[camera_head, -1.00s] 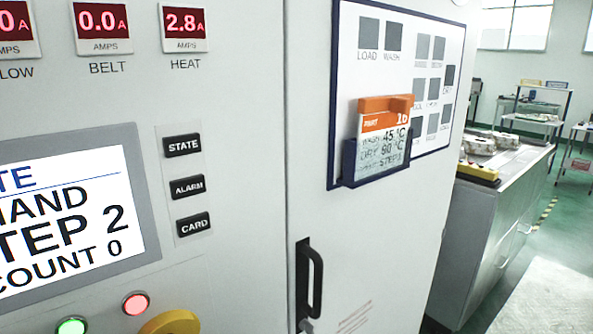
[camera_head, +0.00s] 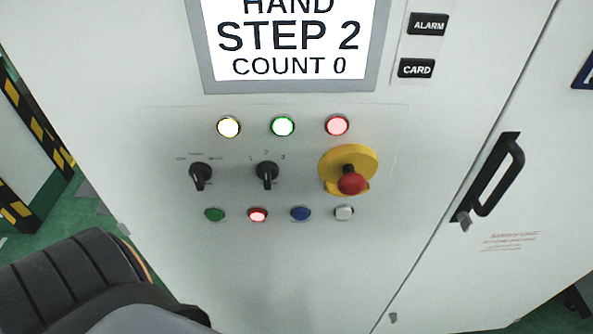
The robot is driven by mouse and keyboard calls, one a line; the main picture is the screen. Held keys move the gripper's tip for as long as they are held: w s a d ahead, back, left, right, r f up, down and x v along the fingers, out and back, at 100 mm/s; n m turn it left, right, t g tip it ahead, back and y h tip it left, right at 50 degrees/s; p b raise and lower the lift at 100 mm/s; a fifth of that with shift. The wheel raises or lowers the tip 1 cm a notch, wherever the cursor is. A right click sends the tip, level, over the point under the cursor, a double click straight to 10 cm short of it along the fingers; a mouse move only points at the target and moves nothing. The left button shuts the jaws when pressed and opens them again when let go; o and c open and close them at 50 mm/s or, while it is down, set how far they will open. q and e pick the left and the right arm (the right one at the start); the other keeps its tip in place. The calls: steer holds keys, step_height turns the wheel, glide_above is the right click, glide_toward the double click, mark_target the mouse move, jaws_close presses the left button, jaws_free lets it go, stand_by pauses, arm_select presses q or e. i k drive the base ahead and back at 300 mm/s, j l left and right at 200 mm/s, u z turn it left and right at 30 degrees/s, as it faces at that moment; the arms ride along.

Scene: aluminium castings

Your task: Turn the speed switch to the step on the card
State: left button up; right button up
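The speed switch (camera_head: 267,174) is a black rotary knob on the white cabinet's control panel, with small marks 1, 2 and 3 around its top. Its handle stands about upright, in line with the 2. The screen (camera_head: 290,40) above reads HAND, STEP 2, COUNT 0. The card is out of view now; a second ago it hung on the door to the right and its bottom line seemed to read STEP 1. A dark part of my arm shows at the lower left, away from the switch. Neither gripper is in view.
A similar black knob (camera_head: 200,175) sits left of the switch, and a red emergency button (camera_head: 352,180) on a yellow base sits right. Lit lamps (camera_head: 283,126) run above, small buttons (camera_head: 300,214) below. A black door handle (camera_head: 494,178) sticks out at the right.

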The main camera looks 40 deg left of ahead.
mark_target(267, 170)
steer(key=j+u, duration=0.25)
steer(key=u, duration=0.15)
steer(key=k+j+u, duration=0.1)
steer(key=j+u, duration=0.25)
steer(key=l+z, duration=0.5)
steer(key=i+l+z, duration=0.2)
steer(key=l+z, duration=0.3)
steer(key=l, duration=0.1)
